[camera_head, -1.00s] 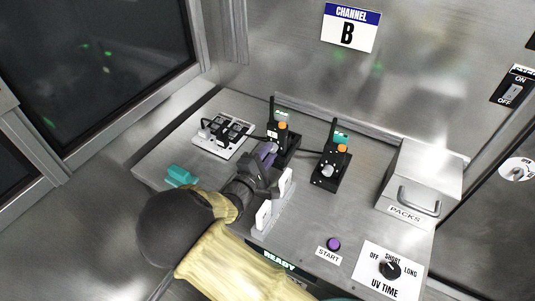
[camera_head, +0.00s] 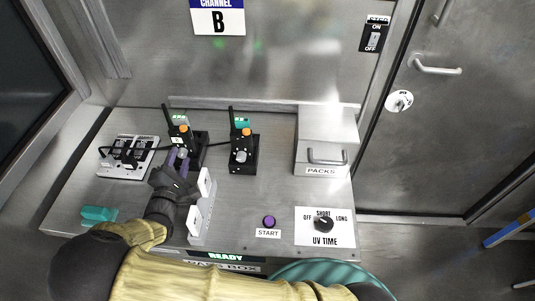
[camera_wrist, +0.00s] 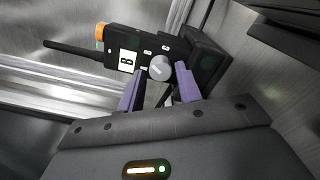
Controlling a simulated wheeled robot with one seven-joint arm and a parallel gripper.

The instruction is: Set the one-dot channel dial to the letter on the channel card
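The channel card (camera_head: 218,17) on the back wall reads B. A black radio (camera_head: 180,135) with an orange knob, antenna and a grey dial (camera_head: 182,154) stands at the left of the bench. A second similar radio (camera_head: 243,151) stands to its right. In the wrist view, the left radio's grey dial (camera_wrist: 160,68) sits between my gripper's purple fingertips (camera_wrist: 160,75), with a small gap showing on each side. My gripper (camera_head: 178,161) is open at the dial. The dot marks are too small to read.
A rack of black cabled items (camera_head: 128,157) is left of the radios, and a teal block (camera_head: 98,214) lies at front left. A white stand (camera_head: 201,207) is close right of my gripper. The PACKS box (camera_head: 323,150), START button (camera_head: 269,221) and UV TIME dial (camera_head: 323,224) are further right.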

